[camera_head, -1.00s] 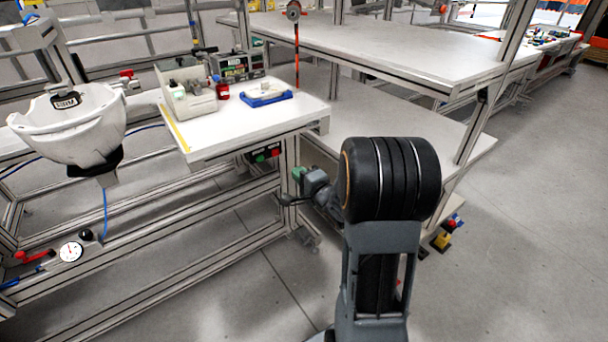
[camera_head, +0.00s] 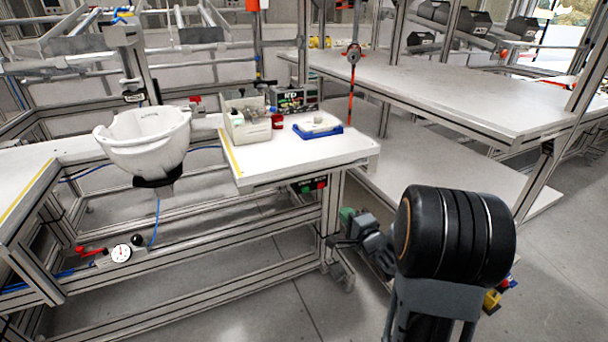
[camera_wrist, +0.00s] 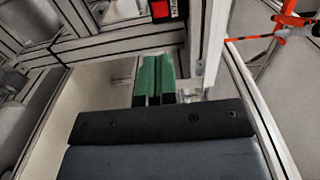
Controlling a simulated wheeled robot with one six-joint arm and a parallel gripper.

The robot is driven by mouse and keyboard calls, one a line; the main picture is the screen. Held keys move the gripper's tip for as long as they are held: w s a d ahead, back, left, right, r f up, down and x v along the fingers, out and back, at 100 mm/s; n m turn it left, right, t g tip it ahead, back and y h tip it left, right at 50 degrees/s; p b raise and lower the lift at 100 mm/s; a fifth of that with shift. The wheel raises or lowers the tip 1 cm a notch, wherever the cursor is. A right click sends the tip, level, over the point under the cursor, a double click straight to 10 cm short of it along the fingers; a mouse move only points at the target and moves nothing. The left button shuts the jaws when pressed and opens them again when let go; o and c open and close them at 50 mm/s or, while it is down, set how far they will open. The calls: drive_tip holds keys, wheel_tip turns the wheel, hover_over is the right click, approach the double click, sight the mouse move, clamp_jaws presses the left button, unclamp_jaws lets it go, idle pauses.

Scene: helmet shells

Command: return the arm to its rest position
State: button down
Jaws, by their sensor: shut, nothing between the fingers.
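My arm (camera_head: 455,235) is folded at the lower right of the head view, its thick black joint in front. My gripper (camera_head: 346,214) points away to the left of that joint, low beside the frame of the small white table. In the wrist view its two green fingers (camera_wrist: 153,79) lie side by side, shut, with nothing seen between them. The fingers are small in the head view and partly covered by the wrist.
A white helmet shell (camera_head: 145,145) sits on a black holder at the left. The small white table (camera_head: 290,158) carries a bin (camera_head: 247,125) and a blue tray (camera_head: 318,129). A two-level shelf table (camera_head: 440,90) stands behind my arm. Grey floor is open at the lower right.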

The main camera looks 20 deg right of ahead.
drive_tip(key=s+a+r+n+g+h+p, duration=0.2)
drive_tip(key=r+n+g+p, duration=0.15)
drive_tip(key=r+p, duration=0.55)
drive_tip(key=s+a+r+n+g+h+p, duration=0.2)
drive_tip(key=r+n+g+p, duration=0.15)
drive_tip(key=r+p, duration=0.55)
drive_tip(key=s+a+r+n+g+y+p, duration=0.1)
drive_tip(key=s+a+r+n+g+p, duration=0.2)
drive_tip(key=s+a+r+n+p, duration=0.1)
drive_tip(key=s+a+r+n+g+y+p, duration=0.1)
drive_tip(key=s+a+r+n+g+p, duration=0.3)
drive_tip(key=s+r+p, duration=0.3)
drive_tip(key=s+a+r+n, duration=0.1)
drive_tip(key=s+r, duration=0.1)
drive_tip(key=s, duration=0.2)
drive_tip(key=shift+a+n, duration=0.2)
drive_tip(key=shift+n, duration=0.2)
